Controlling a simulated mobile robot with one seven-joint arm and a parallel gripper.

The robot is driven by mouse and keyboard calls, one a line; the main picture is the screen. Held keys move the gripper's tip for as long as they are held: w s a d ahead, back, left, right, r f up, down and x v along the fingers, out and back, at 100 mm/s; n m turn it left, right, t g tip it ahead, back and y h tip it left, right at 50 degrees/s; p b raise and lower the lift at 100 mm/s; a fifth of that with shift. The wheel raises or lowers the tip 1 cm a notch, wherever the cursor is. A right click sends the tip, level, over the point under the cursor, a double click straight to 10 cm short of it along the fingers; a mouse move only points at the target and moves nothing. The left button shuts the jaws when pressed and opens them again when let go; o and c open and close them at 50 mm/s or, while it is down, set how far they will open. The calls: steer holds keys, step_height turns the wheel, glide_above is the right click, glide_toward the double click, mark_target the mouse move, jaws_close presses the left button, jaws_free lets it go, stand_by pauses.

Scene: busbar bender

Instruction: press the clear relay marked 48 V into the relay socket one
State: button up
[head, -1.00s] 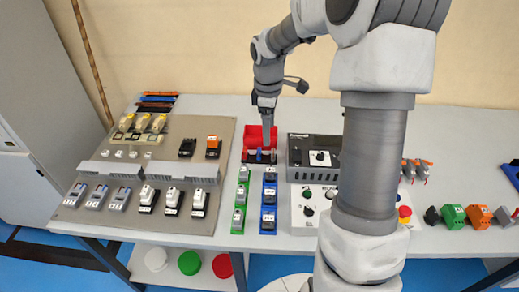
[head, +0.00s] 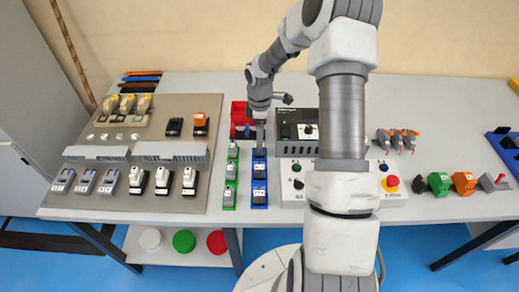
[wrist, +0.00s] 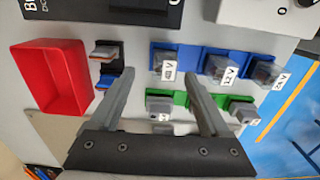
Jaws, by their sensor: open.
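Three clear-topped relays stand in a blue rack (head: 259,183). The far one (wrist: 169,68) has a white label that seems to read 48 V, though it is small and blurred; the others (wrist: 222,69) (wrist: 268,75) carry 12 V and what looks like 24 V. My gripper (head: 259,143) points down over the rack's far end. In the wrist view its fingers (wrist: 159,76) are apart and empty, with the far relay between and beyond the tips. On the grey panel, a black base (head: 174,126) sits left of an orange-topped one (head: 200,123); I cannot read which is socket one.
A green rack (head: 230,187) with grey modules stands just left of the blue rack. A red bin (head: 239,112) lies behind. A black power unit (head: 297,127) and a white control box (head: 296,193) stand close on the right. Grey ducts (head: 168,152) cross the panel.

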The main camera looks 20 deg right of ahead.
steer(key=f, duration=0.4)
steer(key=shift+s+a+f, duration=0.2)
steer(key=shift+s+f, duration=0.15)
steer(key=shift+f, duration=0.5)
jaws_close()
